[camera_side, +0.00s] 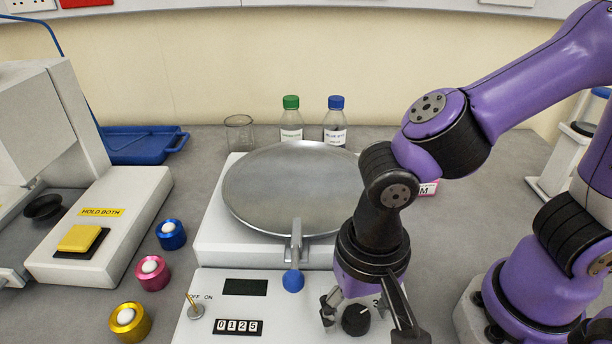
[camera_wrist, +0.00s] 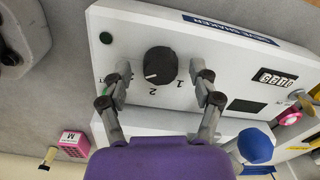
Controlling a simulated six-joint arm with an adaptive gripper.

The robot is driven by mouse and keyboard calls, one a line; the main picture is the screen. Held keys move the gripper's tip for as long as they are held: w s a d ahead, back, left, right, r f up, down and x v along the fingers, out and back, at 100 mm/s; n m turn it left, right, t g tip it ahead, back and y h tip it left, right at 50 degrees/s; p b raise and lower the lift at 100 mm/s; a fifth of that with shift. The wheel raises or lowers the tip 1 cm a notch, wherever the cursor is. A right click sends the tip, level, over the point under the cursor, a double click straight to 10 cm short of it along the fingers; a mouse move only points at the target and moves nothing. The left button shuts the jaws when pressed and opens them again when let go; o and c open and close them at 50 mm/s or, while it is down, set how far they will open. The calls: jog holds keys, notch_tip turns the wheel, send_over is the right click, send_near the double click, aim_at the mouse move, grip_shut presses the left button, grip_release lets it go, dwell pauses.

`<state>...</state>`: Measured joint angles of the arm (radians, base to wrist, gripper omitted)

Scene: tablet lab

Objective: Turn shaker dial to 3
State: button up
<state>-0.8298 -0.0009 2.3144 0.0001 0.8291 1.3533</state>
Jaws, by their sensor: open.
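The shaker dial (camera_side: 356,320) is a round black knob with a white pointer mark on the white front panel of the shaker (camera_side: 222,309). In the wrist view the dial (camera_wrist: 160,64) has printed numbers beside it, 1 and 2 among them, seen turned over. Its mark points to the lower left there; I cannot tell surely which number it meets. My gripper (camera_side: 364,313) is open, pointing down over the panel. Its fingers stand on either side of the dial, apart from it in the wrist view (camera_wrist: 161,84). The gripper hides part of the panel in the side view.
The shaker's round metal plate (camera_side: 290,185) and blue-tipped lever (camera_side: 293,280) are close behind the dial. An on/off switch (camera_side: 195,306) and counter (camera_side: 238,326) are left on the panel. Two bottles (camera_side: 291,120) stand behind. A pink box (camera_wrist: 74,143) lies nearby.

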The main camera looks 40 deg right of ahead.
grip_shut()
jog(key=shift+n, duration=0.7)
grip_release()
jog(key=shift+r, duration=0.1)
